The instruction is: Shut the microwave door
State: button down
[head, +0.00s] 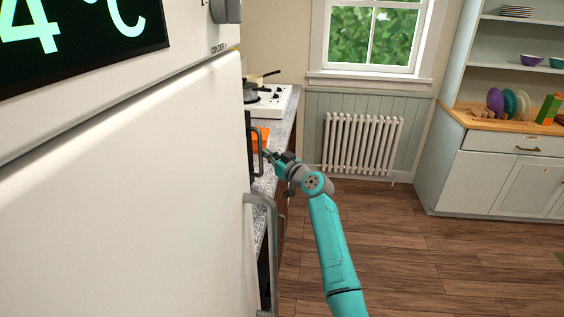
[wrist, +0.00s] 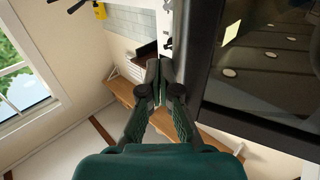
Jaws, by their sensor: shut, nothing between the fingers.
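The microwave (head: 249,132) shows in the head view only as a narrow dark strip with a dark looped handle, at the fridge's right edge; the fridge hides the rest. In the wrist view a dark-framed glass panel, which looks like the microwave door (wrist: 265,65), fills the right side. How far the door stands open I cannot tell. My gripper (head: 268,156) is beside the handle, over the counter's edge. In the wrist view my gripper (wrist: 164,75) is shut and empty, its fingertips just left of the dark frame. Whether they touch it is unclear.
A white fridge (head: 130,170) with a grey handle (head: 272,250) fills the left. An orange thing (head: 263,138) lies on the counter (head: 266,183); a stove (head: 272,103) with a pan stands beyond. A radiator (head: 360,143) and cabinet (head: 500,165) stand farther off. The floor right of my arm is clear.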

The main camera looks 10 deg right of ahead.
jog(key=w+a, duration=0.6)
jog(key=a, duration=0.1)
jog(key=shift+w+a, duration=0.2)
jog(key=shift+w, duration=0.05)
jog(key=shift+d, duration=0.1)
